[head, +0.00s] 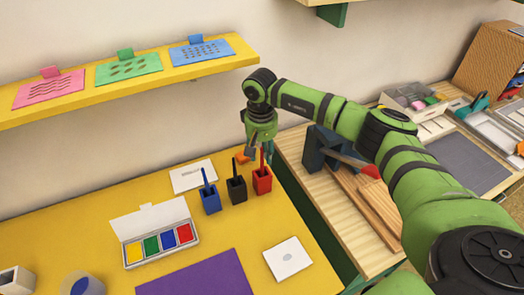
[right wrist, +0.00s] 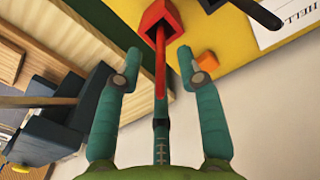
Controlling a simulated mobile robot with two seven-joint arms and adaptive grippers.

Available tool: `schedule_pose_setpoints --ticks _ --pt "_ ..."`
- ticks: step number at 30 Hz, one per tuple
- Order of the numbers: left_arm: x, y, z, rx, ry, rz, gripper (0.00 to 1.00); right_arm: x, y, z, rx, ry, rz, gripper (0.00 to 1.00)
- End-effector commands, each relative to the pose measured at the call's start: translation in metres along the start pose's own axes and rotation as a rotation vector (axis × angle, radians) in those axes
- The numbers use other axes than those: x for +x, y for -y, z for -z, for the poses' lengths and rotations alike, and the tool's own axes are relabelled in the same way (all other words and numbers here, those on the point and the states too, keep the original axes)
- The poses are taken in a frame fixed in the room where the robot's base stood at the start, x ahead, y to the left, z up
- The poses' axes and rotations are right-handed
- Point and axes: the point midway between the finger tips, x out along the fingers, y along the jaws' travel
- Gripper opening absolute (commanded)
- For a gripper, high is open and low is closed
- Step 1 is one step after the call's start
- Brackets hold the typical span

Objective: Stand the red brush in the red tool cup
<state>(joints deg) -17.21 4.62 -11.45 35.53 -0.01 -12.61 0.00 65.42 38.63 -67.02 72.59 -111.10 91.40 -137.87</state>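The red tool cup (head: 262,186) stands on the yellow table at the right end of a row of three cups. The red brush (head: 262,157) stands up out of it, with its lower end inside the cup. In the right wrist view the red cup (right wrist: 152,17) is at the top, and the red brush (right wrist: 160,70) runs from it towards my palm. My right gripper (head: 258,148) is just above the cup. Its fingers (right wrist: 158,75) are spread, with gaps between the brush and the two outer fingers. My left gripper is not in view.
A black cup (head: 236,193) and a blue cup (head: 210,204), each with a brush, stand to the left. An orange block (head: 242,158) lies behind. An inkpad box (head: 160,248) is in front. A wooden side table (head: 305,186) adjoins on the right. A yellow shelf (head: 130,83) hangs above.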

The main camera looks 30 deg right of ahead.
Motion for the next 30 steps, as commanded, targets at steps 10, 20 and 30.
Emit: schedule_pose_setpoints --ticks 10,20,30 --pt "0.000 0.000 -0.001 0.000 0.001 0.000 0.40 -0.032 0.000 0.001 0.000 -0.005 0.000 0.38" --pt "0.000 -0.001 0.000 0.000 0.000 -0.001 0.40 -0.099 0.000 0.001 -0.001 -0.003 0.000 0.38" --pt "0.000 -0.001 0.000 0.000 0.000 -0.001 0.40 -0.120 0.000 0.000 0.000 0.001 0.000 0.38"
